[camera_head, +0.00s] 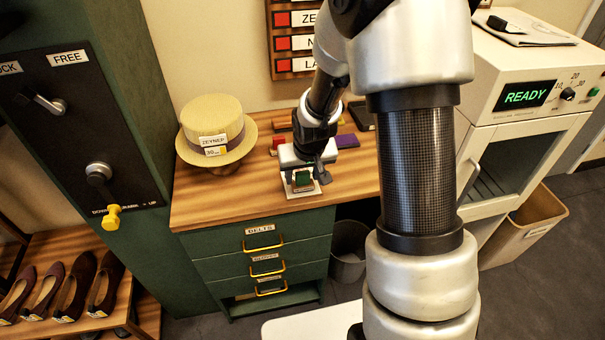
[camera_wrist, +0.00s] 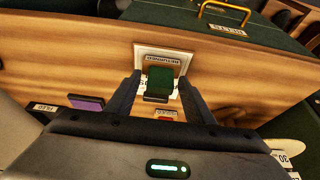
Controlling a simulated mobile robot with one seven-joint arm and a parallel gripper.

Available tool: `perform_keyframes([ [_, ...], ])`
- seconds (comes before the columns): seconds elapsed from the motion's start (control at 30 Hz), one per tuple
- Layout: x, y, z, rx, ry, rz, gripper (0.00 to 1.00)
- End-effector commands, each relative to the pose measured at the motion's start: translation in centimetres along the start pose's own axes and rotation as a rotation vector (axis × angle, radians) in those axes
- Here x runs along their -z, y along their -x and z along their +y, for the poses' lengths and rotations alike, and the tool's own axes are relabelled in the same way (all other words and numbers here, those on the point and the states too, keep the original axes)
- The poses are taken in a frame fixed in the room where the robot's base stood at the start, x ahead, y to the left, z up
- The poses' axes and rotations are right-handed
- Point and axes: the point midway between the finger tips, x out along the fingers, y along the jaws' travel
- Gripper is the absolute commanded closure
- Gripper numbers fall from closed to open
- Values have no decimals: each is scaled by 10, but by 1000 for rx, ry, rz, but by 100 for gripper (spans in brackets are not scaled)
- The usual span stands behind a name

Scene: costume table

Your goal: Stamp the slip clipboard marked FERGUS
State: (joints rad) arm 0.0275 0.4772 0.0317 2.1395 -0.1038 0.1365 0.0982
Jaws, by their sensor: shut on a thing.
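My gripper (camera_head: 305,177) is over the front part of the wooden counter, pointing down. In the wrist view my gripper (camera_wrist: 160,82) is shut on a dark green block-shaped stamp (camera_wrist: 160,78), one finger at each side. The stamp (camera_head: 303,178) also shows in the head view. A small plate reading RETURNED (camera_wrist: 163,59) shows at the stamp's far side. A pale slip board (camera_wrist: 143,48) lies flat under the stamp; its edge also shows in the head view (camera_head: 291,193). Its name is hidden or too small to read. I cannot tell whether stamp and board touch.
A straw hat (camera_head: 212,122) tagged ZEYNEP stands left on the counter (camera_head: 205,205). A purple pad (camera_head: 347,141) and a red item (camera_head: 278,142) lie behind my gripper. A machine reading READY (camera_head: 525,95) stands right. Drawers (camera_head: 262,243) are below.

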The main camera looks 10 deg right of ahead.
Motion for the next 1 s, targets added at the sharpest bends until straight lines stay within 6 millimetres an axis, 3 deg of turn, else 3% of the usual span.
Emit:
perform_keyframes([
  [0.7,26,58,0,0,0,6,66],
  [1.0,26,60,0,0,0,5,66],
])
